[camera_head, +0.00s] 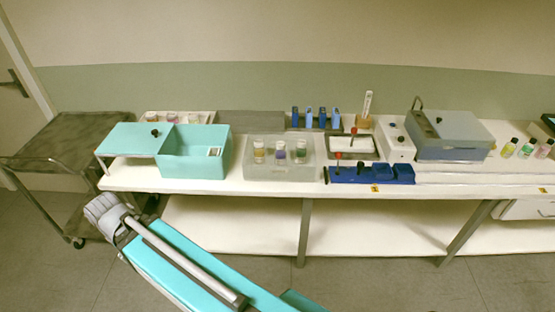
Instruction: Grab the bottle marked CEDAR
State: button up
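No label is readable, so I cannot tell which bottle is CEDAR. Three small bottles stand in a row in a clear tray (279,172) on the table: one yellowish (259,152), one purple (281,151), one green (301,151). Three more bottles stand at the far right: yellow-green (509,149), green (526,149) and pink (544,150). A white tray behind the teal box holds several small bottles, partly hidden (172,118). My arm lies low in front of the table at the left; its gripper fingers do not show.
A dark cart (70,140) stands at the left.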

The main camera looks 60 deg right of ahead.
aim_at(259, 149)
jog(key=k, duration=0.35)
jog(key=z, duration=1.8)
jog(key=i, duration=0.5)
jog(key=z, duration=0.15)
